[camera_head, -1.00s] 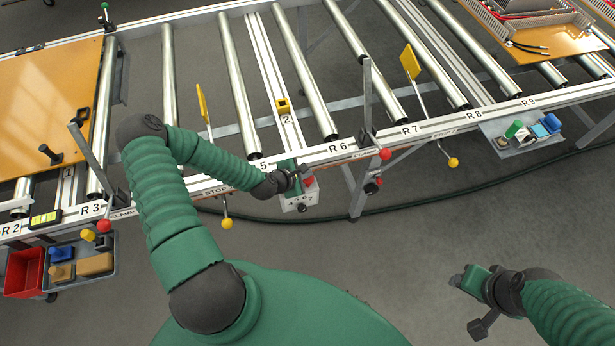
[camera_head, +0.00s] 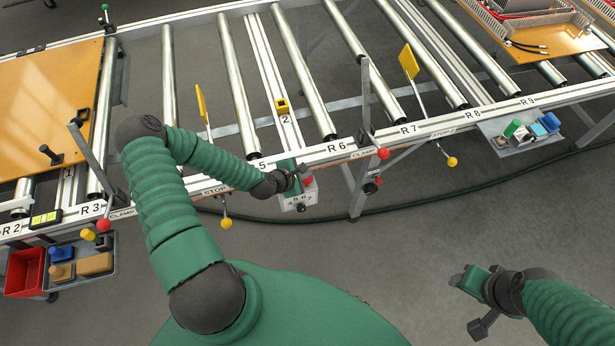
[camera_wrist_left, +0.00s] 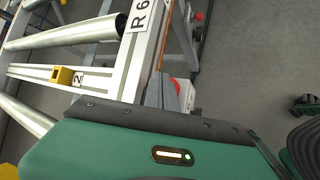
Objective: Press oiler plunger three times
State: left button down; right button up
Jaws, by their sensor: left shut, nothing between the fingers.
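A small light grey box (camera_head: 299,199) with markings on its face hangs at the front rail near R6, with a red round part (camera_head: 309,181) on it. I cannot tell for certain that this is the oiler and its plunger. My left gripper (camera_head: 299,178) is shut and empty, right at the box's top and beside the red part. In the left wrist view the shut fingers (camera_wrist_left: 163,92) partly cover the red part (camera_wrist_left: 176,86); whether they touch it is unclear. My right gripper (camera_head: 463,279) hangs over open floor at the lower right, its finger gap too small to read.
The roller conveyor's front rail (camera_head: 330,152) runs along my left gripper. Red ball levers (camera_head: 384,153) and yellow ball levers (camera_head: 226,223) stick out from it. A left tray (camera_head: 75,285) and a right tray (camera_head: 488,127) hold small parts. The floor in front is clear.

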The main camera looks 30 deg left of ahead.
pick_arm(q)
jog(key=shift+a+f, duration=0.15)
jog(key=shift+f, duration=0.2)
jog(key=shift+a+f, duration=0.1)
jog(key=shift+b, duration=0.3)
jog(key=shift+s+f+b, duration=0.1)
jog(key=shift+f+b, duration=0.55)
jog(key=shift+f, duration=0.25)
dwell(0.5)
jog(key=shift+r+p, duration=1.25)
jog(key=shift+r, duration=0.15)
